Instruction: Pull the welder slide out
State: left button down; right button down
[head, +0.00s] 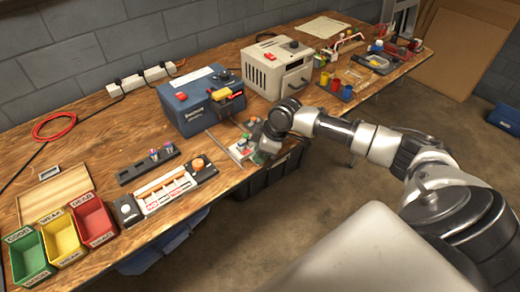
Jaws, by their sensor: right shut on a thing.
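A blue box-shaped machine (196,108) with a red part and a dark knob on top stands mid-bench; I take it to be the welder. In front of it, a flat light-coloured slide (238,153) lies near the bench's front edge with small parts on it. My right gripper (254,143) is down at the slide's right end, shut on a part of it. The wrist hides much of the contact, so the exact grip point is unclear. My left gripper is out of view.
A beige machine (278,68) stands right of the blue one. Green (33,262), yellow (64,238) and red (94,222) bins stand at the left. A dark tray (148,166) and a white panel (165,191) lie between. A black crate (268,177) is below the front edge.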

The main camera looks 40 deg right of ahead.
jog(key=c, duration=0.9)
grip_release()
jog(key=shift+c, duration=0.2)
jog(key=v, duration=1)
jog(key=shift+r, duration=0.3)
jog(key=shift+s+d, duration=0.1)
